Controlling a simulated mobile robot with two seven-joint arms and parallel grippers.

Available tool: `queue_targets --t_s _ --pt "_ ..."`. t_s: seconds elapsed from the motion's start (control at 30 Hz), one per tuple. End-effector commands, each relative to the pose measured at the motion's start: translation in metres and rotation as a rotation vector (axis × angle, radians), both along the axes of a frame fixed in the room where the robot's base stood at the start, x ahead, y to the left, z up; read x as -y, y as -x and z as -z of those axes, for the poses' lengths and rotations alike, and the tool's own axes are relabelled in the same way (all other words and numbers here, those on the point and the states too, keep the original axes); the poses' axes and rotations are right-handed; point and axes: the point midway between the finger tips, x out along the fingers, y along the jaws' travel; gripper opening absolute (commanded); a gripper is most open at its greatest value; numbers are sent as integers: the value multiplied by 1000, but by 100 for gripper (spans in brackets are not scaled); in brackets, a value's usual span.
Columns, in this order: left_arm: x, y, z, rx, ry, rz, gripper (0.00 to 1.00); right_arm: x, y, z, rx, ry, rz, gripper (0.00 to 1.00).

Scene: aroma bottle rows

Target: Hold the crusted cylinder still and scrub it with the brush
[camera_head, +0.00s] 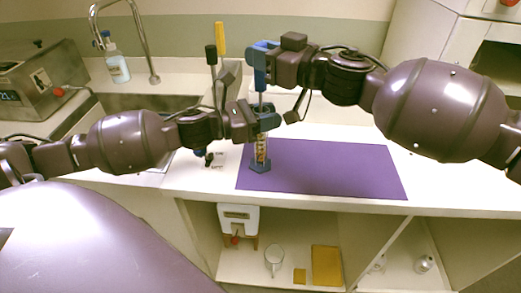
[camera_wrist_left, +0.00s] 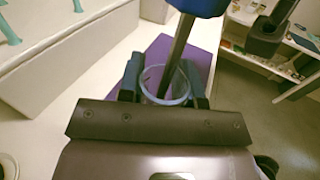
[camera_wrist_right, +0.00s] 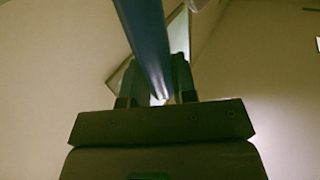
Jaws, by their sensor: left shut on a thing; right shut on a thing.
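The crusted cylinder (camera_head: 262,150) is clear with brownish crust inside and a blue foot, and stands upright at the left end of the purple mat (camera_head: 330,170). My left gripper (camera_head: 267,121) is shut around its upper part. In the left wrist view the cylinder's round mouth (camera_wrist_left: 166,86) lies between the fingers. My right gripper (camera_head: 262,62) is above, shut on the brush (camera_head: 260,80) by its blue handle, which also shows in the right wrist view (camera_wrist_right: 148,45). The brush shaft runs down into the cylinder's mouth. The bristles cannot be made out.
A yellow-handled tool (camera_head: 220,38) and a black-handled one (camera_head: 211,56) stand upright behind my left gripper. A sink with a tap (camera_head: 148,45) and a soap bottle (camera_head: 117,65) are at the back left. The mat's right part is clear. Shelves below hold a yellow box (camera_head: 326,266).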

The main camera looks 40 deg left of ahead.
Motion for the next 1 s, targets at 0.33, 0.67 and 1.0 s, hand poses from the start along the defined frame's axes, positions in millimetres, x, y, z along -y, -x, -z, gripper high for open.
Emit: queue_targets --t_s 0.33,0.67,1.0 --pt "0 0 0 1 1 0 8 0 0 20 -3 0 0 0" --pt "0 0 0 1 1 0 8 0 0 29 0 0 0 0" --pt "0 0 0 0 0 0 8 0 0 25 1 0 0 0"
